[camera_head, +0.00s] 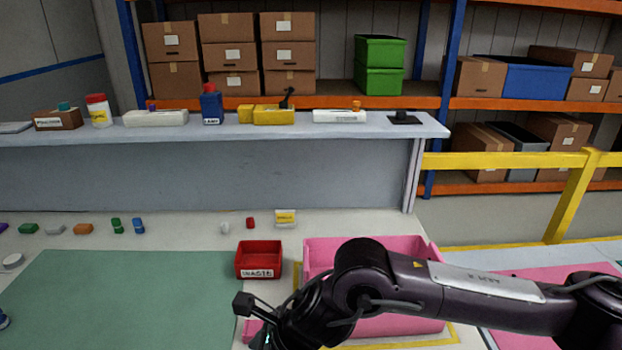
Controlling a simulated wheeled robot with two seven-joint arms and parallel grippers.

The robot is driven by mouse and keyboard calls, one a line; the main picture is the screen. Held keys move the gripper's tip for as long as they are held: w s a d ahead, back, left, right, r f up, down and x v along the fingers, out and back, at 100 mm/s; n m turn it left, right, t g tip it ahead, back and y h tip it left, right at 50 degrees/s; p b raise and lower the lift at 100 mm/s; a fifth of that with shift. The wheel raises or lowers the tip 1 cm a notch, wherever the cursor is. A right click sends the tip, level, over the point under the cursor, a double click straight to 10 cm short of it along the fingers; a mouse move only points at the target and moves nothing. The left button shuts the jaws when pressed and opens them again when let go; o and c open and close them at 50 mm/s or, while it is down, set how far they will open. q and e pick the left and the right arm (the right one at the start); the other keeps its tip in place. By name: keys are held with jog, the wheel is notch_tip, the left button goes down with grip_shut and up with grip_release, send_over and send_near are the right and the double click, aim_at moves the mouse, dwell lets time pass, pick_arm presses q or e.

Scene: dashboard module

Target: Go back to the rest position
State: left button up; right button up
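My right arm comes in from the right and reaches across the front of the pink bin (320,252). My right gripper (264,338) is at the bottom edge of the view, by the right edge of the green mat (110,295). It points down and its fingertips are mostly cut off, so I cannot tell whether it is open or shut or holds anything. A small pink patch shows beside it. My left gripper is not in view.
A red labelled tray (259,259) stands left of the pink bin. Several small coloured pieces line the back of the table, including an orange block (83,229). A raised shelf (300,130) holds small items. The visible mat is mostly clear. A yellow rail (510,160) is at right.

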jog(key=s+a+r+m+t+y, duration=0.3)
jog(key=a+r+m+y, duration=0.4)
jog(key=m, duration=0.5)
jog(key=w+d+f+m+t+h, duration=0.1)
jog(key=w+d+m+t+h, duration=0.4)
jog(key=m, duration=0.6)
jog(key=w+d+f+m+t+h, duration=0.1)
jog(key=w+d+m+h, duration=0.1)
jog(key=d+m, duration=0.75)
jog(key=s+d+f+m+g+h, duration=0.3)
jog(key=s+d+f+m, duration=0.35)
jog(key=d+m, duration=0.35)
jog(key=s+d+f+m+g+h, duration=0.35)
jog(key=s+d+f+m, duration=0.25)
jog(key=d+f+m, duration=0.4)
notch_tip(320, 180, down, 26)
jog(key=s+d+f+n+g, duration=0.1)
jog(key=n, duration=0.1)
jog(key=s+d+f, duration=0.2)
jog(key=s+f, duration=0.7)
jog(key=s, duration=0.1)
jog(key=s+d+f+g, duration=0.1)
jog(key=s+f, duration=0.9)
jog(key=shift+s+d+f, duration=0.25)
jog(key=shift+d+f, duration=0.05)
jog(key=shift+d, duration=0.05)
